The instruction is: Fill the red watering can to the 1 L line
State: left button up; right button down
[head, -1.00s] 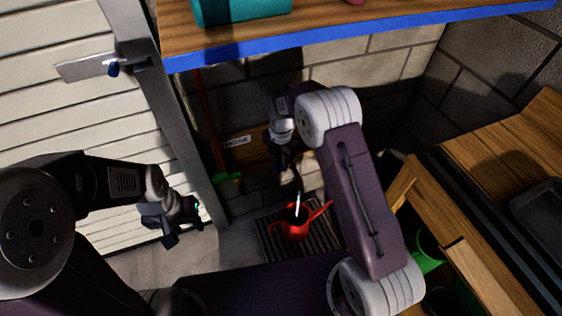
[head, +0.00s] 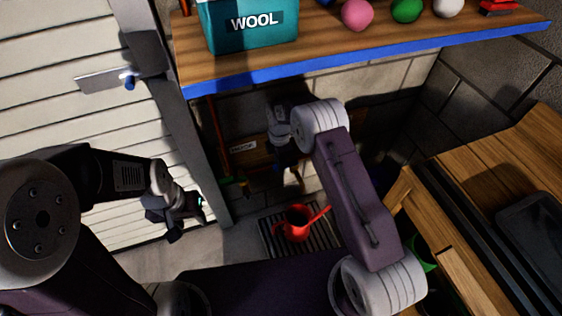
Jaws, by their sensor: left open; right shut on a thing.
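The red watering can (head: 297,232) stands upright on a dark slatted floor grate (head: 327,240), its spout pointing right. Its top opening looks dark; the water level and the 1 L line cannot be made out. My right gripper (head: 289,171) is above the can near the block wall, shut on what seems to be the tap handle, mostly hidden by the gripper and arm. No water stream shows below it. My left gripper (head: 186,224) is open and empty, left of the can and apart from it.
A wooden shelf with a blue edge (head: 350,68) runs overhead, carrying a teal WOOL box (head: 250,28) and several coloured balls. A wooden bench (head: 490,165) is at the right, a green bucket (head: 421,252) beneath it. A white slatted door (head: 60,110) is at the left.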

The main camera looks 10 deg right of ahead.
jog(key=shift+w+m, duration=0.25)
jog(key=shift+m, duration=0.15)
jog(key=c, duration=1.2)
grip_release()
jog(key=shift+c, duration=0.2)
notch_tip(320, 180, up, 9)
jog(key=p, duration=0.3)
